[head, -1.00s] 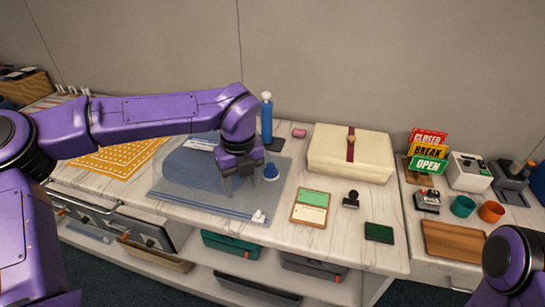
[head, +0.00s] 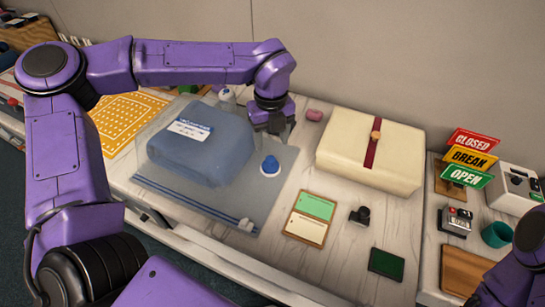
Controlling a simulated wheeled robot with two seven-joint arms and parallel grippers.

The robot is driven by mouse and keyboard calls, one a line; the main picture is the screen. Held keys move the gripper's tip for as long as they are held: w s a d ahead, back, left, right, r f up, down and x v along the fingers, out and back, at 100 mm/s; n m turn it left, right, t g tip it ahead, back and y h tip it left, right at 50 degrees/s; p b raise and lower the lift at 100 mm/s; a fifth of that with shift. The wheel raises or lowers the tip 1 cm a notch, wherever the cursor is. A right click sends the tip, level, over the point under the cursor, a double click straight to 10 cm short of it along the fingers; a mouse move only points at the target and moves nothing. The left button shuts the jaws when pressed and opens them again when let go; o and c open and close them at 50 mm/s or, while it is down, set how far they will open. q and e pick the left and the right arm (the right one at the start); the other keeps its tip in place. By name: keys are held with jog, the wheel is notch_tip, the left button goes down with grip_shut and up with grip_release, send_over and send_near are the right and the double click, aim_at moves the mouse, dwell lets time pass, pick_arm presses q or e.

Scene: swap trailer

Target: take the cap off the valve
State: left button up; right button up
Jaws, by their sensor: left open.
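A clear flat bag (head: 260,197) lies on the counter with a blue folded bundle (head: 225,150) inside it. A round blue cap (head: 270,167) sits on a pale valve base on the bag, right of the bundle. My left gripper (head: 278,137) is open and empty, pointing down just behind the cap and apart from it in the picture. Its exact height above the counter is hard to tell. Of my right arm only a link shows at the lower right edge; its gripper is out of view.
A cream box with a red band (head: 372,150) and a pink block (head: 314,115) stand right of my left gripper. A green-and-cream card (head: 310,218), a black stamp (head: 360,215) and a green pad (head: 386,263) lie in front. Signs (head: 467,160) stand at right.

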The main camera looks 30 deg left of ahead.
aim_at(271, 158)
pick_arm(q)
notch_tip(271, 158, down, 6)
jog(key=shift+a+r+p, duration=0.1)
jog(key=shift+r+p, duration=0.1)
jog(key=shift+p, duration=0.55)
jog(key=shift+s+f, duration=0.2)
jog(key=shift+f, duration=0.25)
jog(key=shift+w, duration=0.1)
grip_shut()
jog(key=shift+r, duration=0.1)
